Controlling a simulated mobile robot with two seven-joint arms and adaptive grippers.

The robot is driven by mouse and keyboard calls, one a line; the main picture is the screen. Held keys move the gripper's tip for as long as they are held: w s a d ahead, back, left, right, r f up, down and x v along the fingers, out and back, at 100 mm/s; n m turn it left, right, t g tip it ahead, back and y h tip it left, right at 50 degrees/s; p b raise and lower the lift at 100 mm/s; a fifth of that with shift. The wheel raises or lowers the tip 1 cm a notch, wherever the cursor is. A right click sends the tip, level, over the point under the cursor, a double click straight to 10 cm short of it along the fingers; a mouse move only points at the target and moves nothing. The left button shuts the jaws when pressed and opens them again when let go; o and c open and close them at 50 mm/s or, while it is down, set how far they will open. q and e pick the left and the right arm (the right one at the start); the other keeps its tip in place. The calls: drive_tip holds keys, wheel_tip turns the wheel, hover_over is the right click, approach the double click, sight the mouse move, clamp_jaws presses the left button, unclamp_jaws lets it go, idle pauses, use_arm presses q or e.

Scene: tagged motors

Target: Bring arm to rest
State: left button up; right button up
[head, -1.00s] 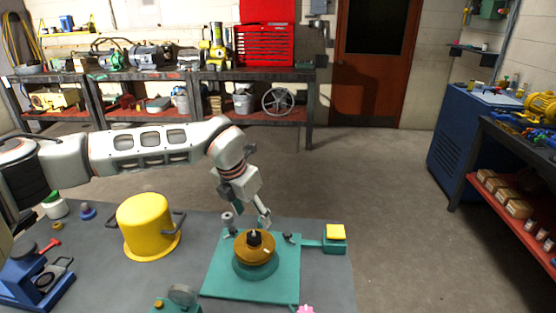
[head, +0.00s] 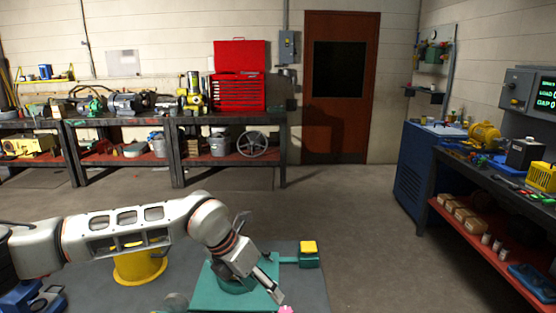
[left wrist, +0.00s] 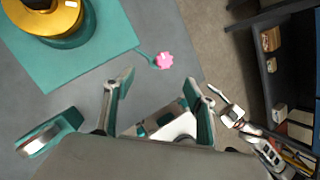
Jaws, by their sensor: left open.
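My left gripper (head: 272,278) is open and empty. In the head view it hangs in front of the teal base plate (head: 205,292) and partly hides it. In the left wrist view its spread fingers (left wrist: 160,82) have only grey table top between them, and a pink knob (left wrist: 164,60) lies just beyond. The yellow-brown round part (left wrist: 45,18) sits on the teal plate at top left of that view; my arm hides it in the head view. A white arm with red rings, seemingly my right one, shows at the right of the wrist view (left wrist: 233,116); its jaws are too small to read.
A yellow pot (head: 140,268) stands behind my left arm. A yellow-topped teal block (head: 309,248) is at the plate's right. A workbench with shelves (head: 470,215) stands at right. The floor between is clear.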

use_arm(q)
drive_tip(key=s+d+r+g+h, duration=0.1)
drive_tip(key=s+d+r+h, duration=0.25)
drive_tip(key=s+d, duration=0.4)
drive_tip(key=s+d+r+g+h, duration=0.1)
drive_tip(key=s+d+r+h, duration=0.3)
drive_tip(key=d, duration=0.6)
wheel_tip(320, 180, up, 12)
drive_tip(key=n+t+h, duration=0.5)
drive_tip(key=n+h, duration=0.1)
drive_tip(key=h, duration=0.3)
drive_tip(key=w+a+n+t+y, duration=0.4)
drive_tip(key=a+n+t+y, duration=0.1)
drive_tip(key=a+n+t, duration=0.35)
drive_tip(key=w+a+n+t+y, duration=0.4)
drive_tip(key=a+n+t+y, duration=0.25)
drive_tip(key=a+n, duration=0.2)
drive_tip(key=s+a+f+n+g+y, duration=0.1)
drive_tip(key=a+f+n+g+y, duration=0.2)
drive_tip(key=a+f+n+y, duration=1.05)
drive_tip(key=s+a+f+g, duration=1)
drive_tip(key=s+a+f, duration=0.9)
drive_tip(key=s+f, duration=0.1)
drive_tip(key=d+f+n+t+h, duration=0.2)
drive_tip(key=d+f+h, duration=0.4)
drive_tip(key=d+f, duration=0.8)
drive_tip(key=shift+w+d+f+t, duration=0.45)
drive_tip(key=shift+d+t, duration=0.1)
drive_tip(key=shift+t, duration=0.35)
